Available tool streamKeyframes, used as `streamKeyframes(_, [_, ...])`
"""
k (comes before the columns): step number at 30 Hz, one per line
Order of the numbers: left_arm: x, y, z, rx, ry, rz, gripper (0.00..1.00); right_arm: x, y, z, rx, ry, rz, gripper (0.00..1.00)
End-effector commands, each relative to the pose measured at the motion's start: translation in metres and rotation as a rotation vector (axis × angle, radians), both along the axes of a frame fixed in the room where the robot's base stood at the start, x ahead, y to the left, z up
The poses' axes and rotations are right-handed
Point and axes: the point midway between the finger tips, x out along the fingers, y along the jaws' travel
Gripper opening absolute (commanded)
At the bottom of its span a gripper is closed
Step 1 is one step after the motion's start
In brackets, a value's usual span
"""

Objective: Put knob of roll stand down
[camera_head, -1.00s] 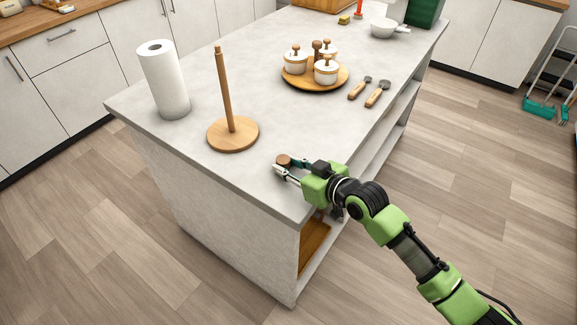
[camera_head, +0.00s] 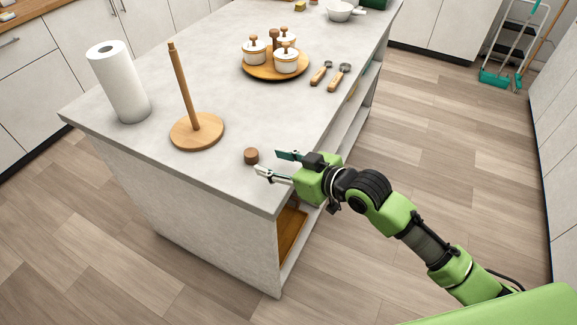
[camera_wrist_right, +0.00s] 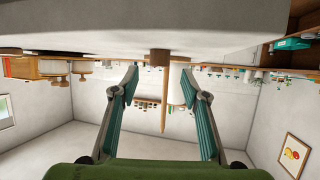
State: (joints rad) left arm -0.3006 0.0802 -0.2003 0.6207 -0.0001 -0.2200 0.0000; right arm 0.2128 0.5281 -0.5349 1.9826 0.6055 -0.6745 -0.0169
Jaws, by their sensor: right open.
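The round brown wooden knob (camera_head: 251,156) rests on the grey countertop near its front corner. It also shows in the right wrist view (camera_wrist_right: 159,55), which is upside down. My right gripper (camera_head: 268,162) is open and empty, just to the right of the knob and apart from it. Its spread fingers (camera_wrist_right: 160,78) point toward the knob. The roll stand (camera_head: 196,131), a round wooden base with an upright pole, stands on the counter left of and behind the knob. The pole also shows beyond the knob in the wrist view (camera_wrist_right: 163,105). My left gripper is not in view.
A white paper roll (camera_head: 120,82) stands left of the roll stand. A round wooden tray (camera_head: 250,72) with lidded white pots and two wooden-handled scoops (camera_head: 330,76) lie farther back. The island's right side has open shelves (camera_head: 340,143). Counter around the knob is clear.

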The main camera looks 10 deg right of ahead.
Motion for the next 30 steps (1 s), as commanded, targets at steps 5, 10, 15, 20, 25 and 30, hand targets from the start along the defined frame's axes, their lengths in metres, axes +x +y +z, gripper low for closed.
streamKeyframes(5, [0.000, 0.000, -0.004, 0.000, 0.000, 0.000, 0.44, -0.022, -0.019, 0.011, -0.002, -0.002, 0.000, 0.42])
streamKeyframes(10, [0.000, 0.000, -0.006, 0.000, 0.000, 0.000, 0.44, -0.034, -0.028, 0.019, 0.000, -0.002, -0.001, 0.42])
streamKeyframes(15, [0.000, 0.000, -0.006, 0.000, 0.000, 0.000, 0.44, -0.037, -0.030, 0.022, 0.002, -0.003, 0.001, 0.42])
streamKeyframes(20, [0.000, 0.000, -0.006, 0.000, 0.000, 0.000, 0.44, -0.037, -0.030, 0.022, 0.002, -0.004, 0.000, 0.42])
streamKeyframes(25, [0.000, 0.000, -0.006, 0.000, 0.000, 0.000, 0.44, -0.036, -0.030, 0.022, 0.002, -0.004, 0.000, 0.42])
streamKeyframes(30, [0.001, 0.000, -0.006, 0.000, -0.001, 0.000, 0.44, -0.036, -0.030, 0.022, 0.001, -0.004, 0.001, 0.42])
